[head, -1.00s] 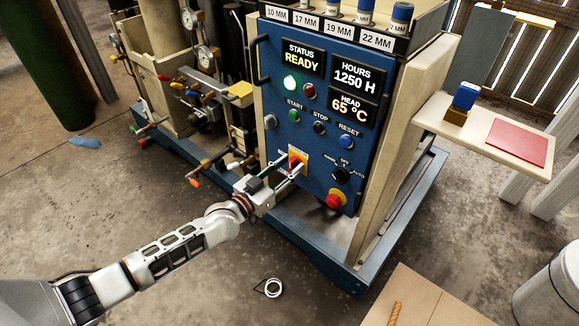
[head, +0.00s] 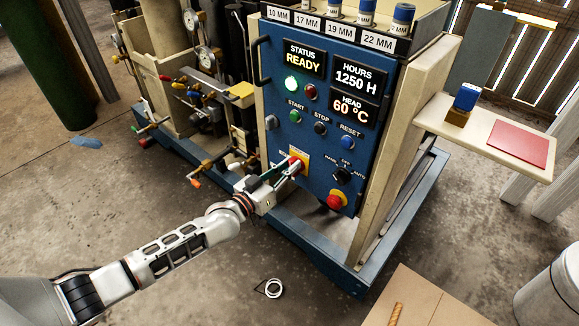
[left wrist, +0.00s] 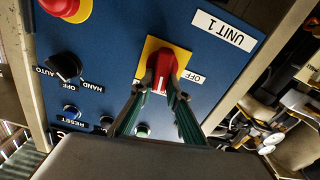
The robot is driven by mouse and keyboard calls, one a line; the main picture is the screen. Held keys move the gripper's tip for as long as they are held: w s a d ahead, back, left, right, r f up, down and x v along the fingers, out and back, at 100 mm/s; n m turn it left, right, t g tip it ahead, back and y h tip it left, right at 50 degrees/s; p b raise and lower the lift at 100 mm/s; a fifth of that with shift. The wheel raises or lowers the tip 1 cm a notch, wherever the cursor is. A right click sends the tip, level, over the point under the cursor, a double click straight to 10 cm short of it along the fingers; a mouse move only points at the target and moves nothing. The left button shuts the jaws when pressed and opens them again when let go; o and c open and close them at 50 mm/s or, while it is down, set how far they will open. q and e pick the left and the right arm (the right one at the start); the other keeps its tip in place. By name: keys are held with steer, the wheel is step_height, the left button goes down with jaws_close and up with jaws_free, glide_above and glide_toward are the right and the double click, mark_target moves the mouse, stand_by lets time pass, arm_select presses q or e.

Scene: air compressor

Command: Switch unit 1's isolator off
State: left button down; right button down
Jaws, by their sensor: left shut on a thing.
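Unit 1's isolator is a red rotary handle (left wrist: 164,72) on a yellow plate (left wrist: 150,50), low on the blue panel; the plate also shows in the head view (head: 304,157). An OFF label (left wrist: 197,79) is beside the plate, and a UNIT 1 label (left wrist: 223,31) is near it. My left gripper (head: 295,167) reaches the isolator from the lower left. In the left wrist view its fingertips (left wrist: 161,88) are shut on the red handle, one on each side. The fingers partly hide the handle and plate. My right gripper is not in view.
A red emergency button (head: 336,202) and a black HAND/OFF/AUTO selector (head: 342,175) are close to the right of the isolator. START, STOP and RESET buttons (head: 320,129) are above.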

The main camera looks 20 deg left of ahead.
arm_select(q)
steer(key=n, duration=0.4)
steer(key=shift+a+f, duration=0.25)
steer(key=shift+a, duration=0.05)
steer(key=n, duration=0.4)
steer(key=f+n+b, duration=0.1)
steer(key=n, duration=0.3)
steer(key=n+b, duration=0.1)
steer(key=n, duration=0.2)
steer(key=shift+w+a+f+n, duration=0.2)
steer(key=shift+a+n, duration=0.1)
steer(key=shift+n, duration=0.1)
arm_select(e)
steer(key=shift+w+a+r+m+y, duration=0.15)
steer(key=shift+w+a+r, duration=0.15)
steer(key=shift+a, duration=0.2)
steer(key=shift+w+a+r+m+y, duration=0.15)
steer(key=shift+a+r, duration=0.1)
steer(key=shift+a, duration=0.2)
arm_select(q)
steer(key=shift+n, duration=0.3)
steer(key=c, duration=2)
jaws_free()
steer(key=shift+o, duration=0.2)
steer(key=shift+r, duration=0.1)
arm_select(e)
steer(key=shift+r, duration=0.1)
arm_select(q)
steer(key=v, duration=1.2)
